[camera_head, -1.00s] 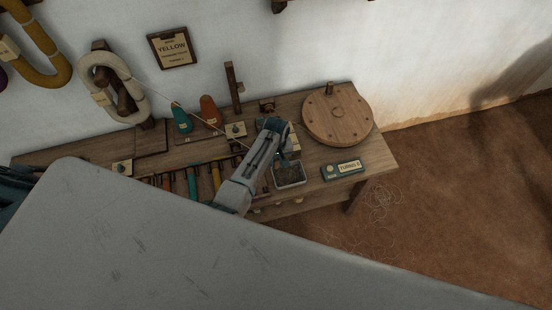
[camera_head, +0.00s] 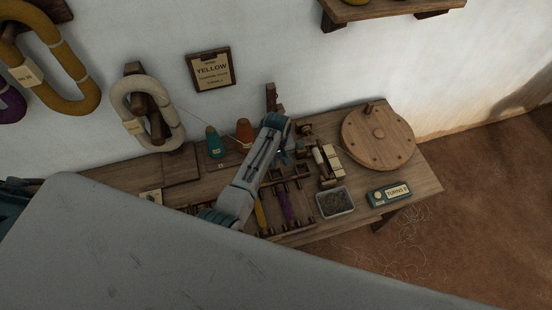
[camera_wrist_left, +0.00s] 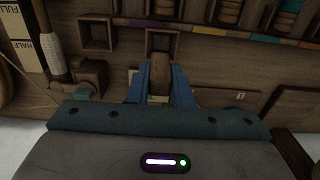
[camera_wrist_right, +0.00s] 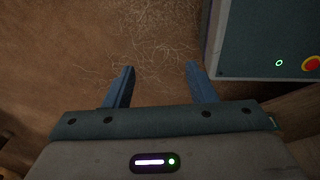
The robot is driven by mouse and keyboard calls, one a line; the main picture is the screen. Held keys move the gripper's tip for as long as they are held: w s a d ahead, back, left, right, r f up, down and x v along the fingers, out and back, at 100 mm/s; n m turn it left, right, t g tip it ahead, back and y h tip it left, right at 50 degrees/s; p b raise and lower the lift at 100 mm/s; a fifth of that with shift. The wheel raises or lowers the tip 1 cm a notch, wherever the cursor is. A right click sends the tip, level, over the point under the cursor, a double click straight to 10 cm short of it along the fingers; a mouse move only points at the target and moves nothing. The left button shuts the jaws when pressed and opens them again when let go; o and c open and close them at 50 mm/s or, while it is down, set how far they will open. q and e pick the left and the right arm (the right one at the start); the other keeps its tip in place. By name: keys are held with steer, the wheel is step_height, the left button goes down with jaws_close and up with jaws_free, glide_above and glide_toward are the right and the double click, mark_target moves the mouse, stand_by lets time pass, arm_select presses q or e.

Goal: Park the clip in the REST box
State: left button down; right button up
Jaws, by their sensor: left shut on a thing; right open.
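My left gripper (camera_wrist_left: 160,90) is shut on a small brown wooden piece (camera_wrist_left: 160,70), which looks like the clip, in the left wrist view. The piece is over or at a small square wooden box, partly hidden by the fingers; I cannot tell whether it touches it. A similar empty square box (camera_wrist_left: 96,34) is to the left. No REST lettering is readable. In the head view, my left gripper (camera_head: 284,154) is above the bench, and its arm hides what it holds. My right gripper (camera_wrist_right: 160,85) is open and empty above the brown floor.
The wooden bench (camera_head: 428,186) carries a round wooden wheel (camera_head: 378,140), a grey tray (camera_head: 336,203), a TURNS counter (camera_head: 389,194), and teal (camera_head: 214,146) and orange (camera_head: 243,134) cones. A YELLOW sign (camera_head: 211,72) hangs behind. A panel with a red button (camera_wrist_right: 311,64) is beside my right gripper.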

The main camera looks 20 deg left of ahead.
mark_target(276, 165)
arm_select(q)
steer(key=f+b, duration=0.3)
steer(key=f, duration=0.1)
steer(key=shift+a, duration=0.25)
steer(key=shift+f+b, duration=0.2)
steer(key=shift+b, duration=0.25)
steer(key=shift+f+b, duration=0.6)
steer(key=shift+f, duration=0.85)
arm_select(e)
step_height(276, 165, down, 6)
steer(key=a, duration=0.1)
steer(key=shift+w+a, duration=0.25)
steer(key=shift+a, duration=0.05)
steer(key=shift+r, duration=0.1)
arm_select(q)
steer(key=c, duration=0.9)
jaws_free()
arm_select(e)
steer(key=shift+a, duration=0.4)
